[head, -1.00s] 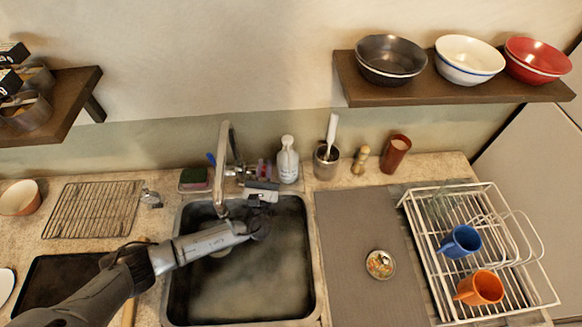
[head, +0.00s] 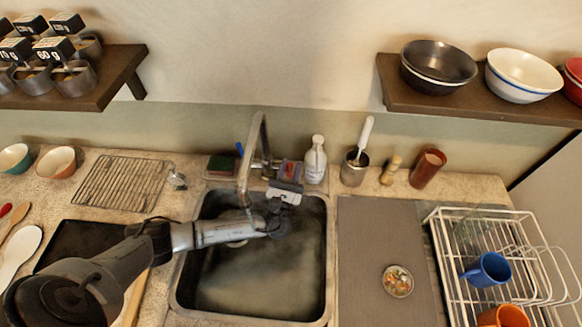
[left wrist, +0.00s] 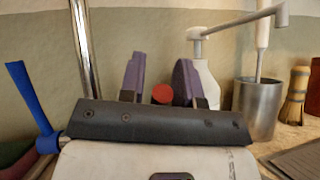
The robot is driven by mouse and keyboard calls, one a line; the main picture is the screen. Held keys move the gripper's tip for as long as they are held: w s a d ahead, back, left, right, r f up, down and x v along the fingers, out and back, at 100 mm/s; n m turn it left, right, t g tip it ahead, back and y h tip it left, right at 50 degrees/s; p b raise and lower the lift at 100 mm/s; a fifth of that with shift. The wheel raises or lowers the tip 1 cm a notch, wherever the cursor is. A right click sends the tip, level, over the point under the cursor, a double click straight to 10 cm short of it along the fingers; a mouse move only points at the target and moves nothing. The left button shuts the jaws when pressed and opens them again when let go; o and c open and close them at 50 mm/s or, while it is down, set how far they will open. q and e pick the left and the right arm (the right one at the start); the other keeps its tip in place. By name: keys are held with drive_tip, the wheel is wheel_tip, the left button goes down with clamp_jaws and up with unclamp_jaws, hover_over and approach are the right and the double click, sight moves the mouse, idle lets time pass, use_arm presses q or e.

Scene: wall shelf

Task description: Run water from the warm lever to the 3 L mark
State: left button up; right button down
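The tall metal faucet (head: 253,150) stands behind the sink (head: 328,262), its spout over the basin. Its blue lever (left wrist: 32,98) is left of the pipe. The red round end of the warm lever (left wrist: 163,94) shows between the purple fingers of my left gripper (left wrist: 158,82). These fingers are apart; I cannot tell whether they touch it. In the head view my left gripper (head: 288,178) is over the back of the sink, right of the spout, and largely covers the warm lever. I see no clear water stream and no 3 L mark. My right gripper is out of view.
A white soap bottle (head: 315,160) and a metal cup (head: 354,168) stand close behind the gripper, to the right. A sponge (head: 221,166) lies left of the faucet. A grey mat (head: 375,235) with a small dish (head: 397,281) and a dish rack (head: 440,225) are at right.

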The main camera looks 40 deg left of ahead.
use_arm(q)
drive_tip(key=shift+o, duration=0.6)
drive_tip(key=b+v, duration=0.1)
drive_tip(key=v, duration=0.6)
drive_tip(key=shift+s, duration=0.25)
drive_tip(key=shift+d, duration=0.1)
idle(6.3)
